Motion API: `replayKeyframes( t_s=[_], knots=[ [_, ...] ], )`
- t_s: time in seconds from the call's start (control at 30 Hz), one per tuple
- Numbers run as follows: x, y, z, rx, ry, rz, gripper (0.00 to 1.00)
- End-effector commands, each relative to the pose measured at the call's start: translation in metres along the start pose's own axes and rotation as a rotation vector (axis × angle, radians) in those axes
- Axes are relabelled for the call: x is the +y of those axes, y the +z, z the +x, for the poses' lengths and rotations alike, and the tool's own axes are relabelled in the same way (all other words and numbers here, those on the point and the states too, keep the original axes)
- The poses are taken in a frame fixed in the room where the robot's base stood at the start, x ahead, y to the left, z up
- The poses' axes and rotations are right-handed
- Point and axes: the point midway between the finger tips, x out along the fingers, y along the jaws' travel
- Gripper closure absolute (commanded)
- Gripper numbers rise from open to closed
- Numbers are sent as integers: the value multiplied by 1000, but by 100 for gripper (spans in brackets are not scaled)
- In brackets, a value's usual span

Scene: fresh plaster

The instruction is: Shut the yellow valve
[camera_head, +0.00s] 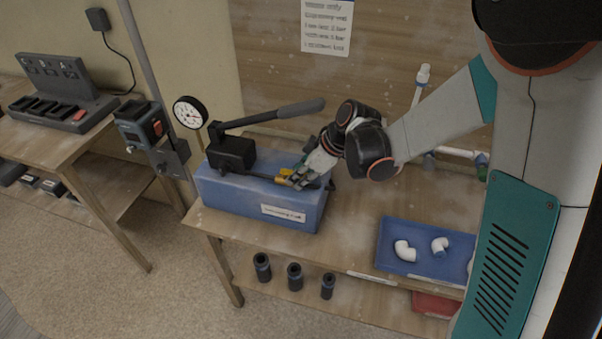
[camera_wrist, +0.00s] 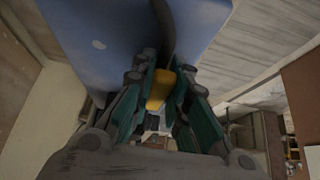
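The yellow valve (camera_head: 285,175) is a small lever on the front right of the black hand pump (camera_head: 232,152), which stands on a blue box (camera_head: 250,200). My gripper (camera_head: 296,178) is at the valve from the right and partly hides it in the head view. In the wrist view, the yellow valve (camera_wrist: 160,88) lies between the two green finger pads of my gripper (camera_wrist: 164,92). The pads stand close together, and the yellow part fills the gap between them. The pump's long handle (camera_head: 272,115) rises to the right above the valve.
A round gauge (camera_head: 189,112) stands left of the pump. A blue tray (camera_head: 425,267) with white pipe elbows lies at the bench's right. White pipework (camera_head: 420,85) stands behind my arm. Dark sockets (camera_head: 294,276) stand on the lower shelf. The bench top between box and tray is clear.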

Motion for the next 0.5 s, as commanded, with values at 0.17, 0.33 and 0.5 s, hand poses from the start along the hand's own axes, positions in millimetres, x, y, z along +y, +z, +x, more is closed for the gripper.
replayKeyframes(
  t_s=[0.17,0.33,0.5],
  knots=[
    [-1,0,0,0,6,9,100],
    [-8,-2,2,0,84,135,100],
    [-14,-5,4,1,177,288,100]
  ],
)
